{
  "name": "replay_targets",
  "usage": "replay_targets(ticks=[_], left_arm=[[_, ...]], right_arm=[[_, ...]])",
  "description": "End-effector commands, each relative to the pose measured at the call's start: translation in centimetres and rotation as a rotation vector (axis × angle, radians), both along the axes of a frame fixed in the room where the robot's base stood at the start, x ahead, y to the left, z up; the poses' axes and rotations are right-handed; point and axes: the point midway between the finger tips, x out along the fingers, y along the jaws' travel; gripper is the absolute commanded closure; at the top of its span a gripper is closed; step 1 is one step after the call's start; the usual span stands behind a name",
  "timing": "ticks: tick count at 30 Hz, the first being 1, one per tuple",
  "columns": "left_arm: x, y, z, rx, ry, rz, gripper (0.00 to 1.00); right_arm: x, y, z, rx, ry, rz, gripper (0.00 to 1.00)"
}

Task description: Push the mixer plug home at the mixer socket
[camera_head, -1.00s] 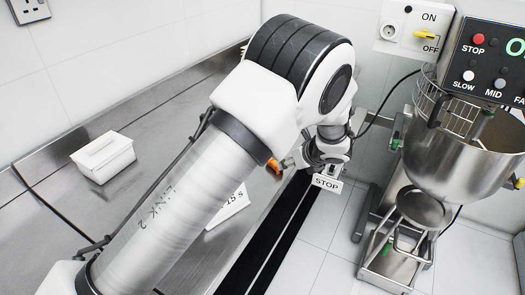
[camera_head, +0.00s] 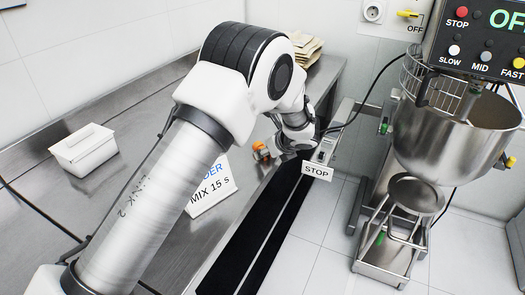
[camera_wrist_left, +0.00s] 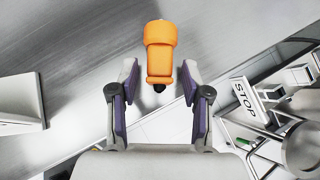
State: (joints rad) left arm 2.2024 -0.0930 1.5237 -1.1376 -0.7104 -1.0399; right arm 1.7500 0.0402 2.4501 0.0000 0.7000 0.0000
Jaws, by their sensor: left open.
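An orange plug (camera_wrist_left: 160,50) lies between the two fingers of my left gripper (camera_wrist_left: 157,75) in the wrist view. The fingers stand open with a gap on each side of it. In the head view the orange plug (camera_head: 260,150) shows at the tip of my left gripper (camera_head: 270,151), near the bench edge. The steel mixer (camera_head: 450,140) stands at the right. My right gripper is not in view.
The steel bench (camera_head: 100,190) holds a white lidded box (camera_head: 84,150), a tented order card (camera_head: 212,190) and folded cloths (camera_head: 304,48). A black cable (camera_head: 375,85) runs left from the mixer. Open floor lies in front.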

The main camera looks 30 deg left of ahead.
Motion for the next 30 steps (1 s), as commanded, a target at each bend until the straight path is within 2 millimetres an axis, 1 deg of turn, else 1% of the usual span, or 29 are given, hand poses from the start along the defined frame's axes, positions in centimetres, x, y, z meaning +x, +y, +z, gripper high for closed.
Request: replay_targets(ticks=[1, 2, 3, 4, 5, 11, 27, 30], left_arm=[[0.0, 0.0, 0.0, 0.0, 0.0, 0.0, 0.63], [0.0, 0.0, 0.0, 0.0, 0.0, 0.0, 0.73], [0.0, 0.0, 0.0, 0.0, 0.0, 0.0, 0.88], [0.0, 0.0, 0.0, 0.0, 0.0, 0.0, 0.98], [0.0, 0.0, 0.0, 0.0, 0.0, 0.0, 1.0], [0.0, 0.0, 0.3, 0.0, 0.0, 0.0, 1.0], [0.0, 0.0, 5.5, 0.0, 0.0, 0.0, 1.0], [0.0, 0.0, 6.1, 0.0, 0.0, 0.0, 1.0]], right_arm=[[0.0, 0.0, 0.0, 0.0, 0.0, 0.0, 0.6], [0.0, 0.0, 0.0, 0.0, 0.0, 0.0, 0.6], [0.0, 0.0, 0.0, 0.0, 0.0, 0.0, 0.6], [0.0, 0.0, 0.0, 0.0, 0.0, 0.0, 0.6], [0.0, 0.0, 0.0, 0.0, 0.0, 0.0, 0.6], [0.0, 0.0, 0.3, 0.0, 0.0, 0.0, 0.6], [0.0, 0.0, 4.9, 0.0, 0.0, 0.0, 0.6], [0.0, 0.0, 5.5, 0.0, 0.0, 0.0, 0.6]])
